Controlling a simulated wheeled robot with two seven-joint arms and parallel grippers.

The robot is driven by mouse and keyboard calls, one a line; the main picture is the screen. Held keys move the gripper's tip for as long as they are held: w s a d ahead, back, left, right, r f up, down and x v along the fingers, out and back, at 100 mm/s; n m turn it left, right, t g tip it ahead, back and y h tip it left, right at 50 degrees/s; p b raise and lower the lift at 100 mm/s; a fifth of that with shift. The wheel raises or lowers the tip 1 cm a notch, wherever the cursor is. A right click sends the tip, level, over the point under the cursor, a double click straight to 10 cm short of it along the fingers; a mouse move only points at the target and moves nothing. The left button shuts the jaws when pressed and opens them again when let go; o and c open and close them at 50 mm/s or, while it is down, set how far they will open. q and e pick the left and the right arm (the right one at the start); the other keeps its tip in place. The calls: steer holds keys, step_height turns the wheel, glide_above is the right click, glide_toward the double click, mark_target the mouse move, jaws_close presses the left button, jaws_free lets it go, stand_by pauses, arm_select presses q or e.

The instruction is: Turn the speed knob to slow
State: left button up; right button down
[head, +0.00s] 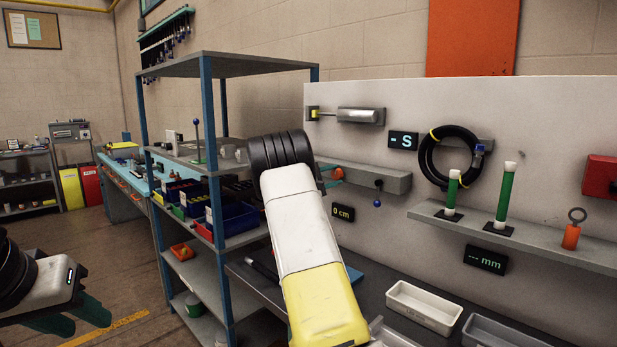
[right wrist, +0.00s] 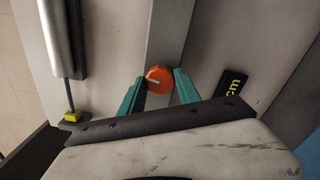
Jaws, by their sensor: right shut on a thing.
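The orange speed knob (head: 338,173) sits at the left end of a grey rail on the white panel. In the right wrist view the knob (right wrist: 158,79) shows a pale pointer line, running toward the left of that picture. My right gripper (right wrist: 159,86) has its teal fingers on either side of the knob and is shut on it. In the head view my right wrist hides most of this gripper. My left gripper (head: 72,316) is at the lower left, far from the panel, empty, with its teal fingers apart.
Displays on the panel read "- S" (head: 403,141), "0 cm" (head: 342,213) and "--- mm" (head: 486,260). A blue-tipped lever (head: 377,202) hangs right of the knob. A black hose (head: 427,158) and green tubes (head: 507,195) are further right. A shelf rack (head: 208,140) stands left.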

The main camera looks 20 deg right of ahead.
steer(key=m, duration=0.5)
steer(key=shift+m, duration=0.3)
steer(key=shift+f+m, duration=0.1)
steer(key=shift+m, duration=2)
steer(key=c, duration=0.9)
jaws_free()
steer(key=shift+o, duration=0.2)
steer(key=shift+a, duration=0.15)
steer(key=v, duration=0.7)
steer(key=shift+s+a, duration=0.2)
steer(key=shift+a, duration=0.05)
